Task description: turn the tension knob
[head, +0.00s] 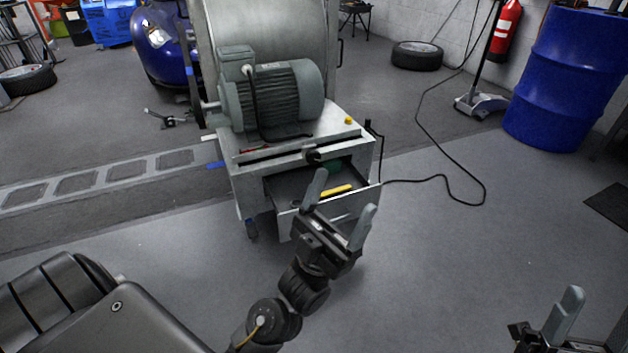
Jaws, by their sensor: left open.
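The hub dynamometer (245,175) is a grey metal cabinet with a large motor (272,95) on top. A round black knob (312,157), which looks like the tension knob, sits on the front edge of its top, above an open drawer. My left gripper (345,191) is open and empty. In the picture its fingers point up toward the cabinet, below and slightly right of the knob, and appear apart from it. My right gripper (562,318) shows only in part at the lower right corner, cut off by the frame edge.
The pulled-out drawer (356,203) holds a yellow-handled tool (336,191) and juts out below the knob, close behind my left gripper in the picture. A black cable (470,200) lies on the floor to the right. A blue drum (565,80) stands at right. Floor in front is clear.

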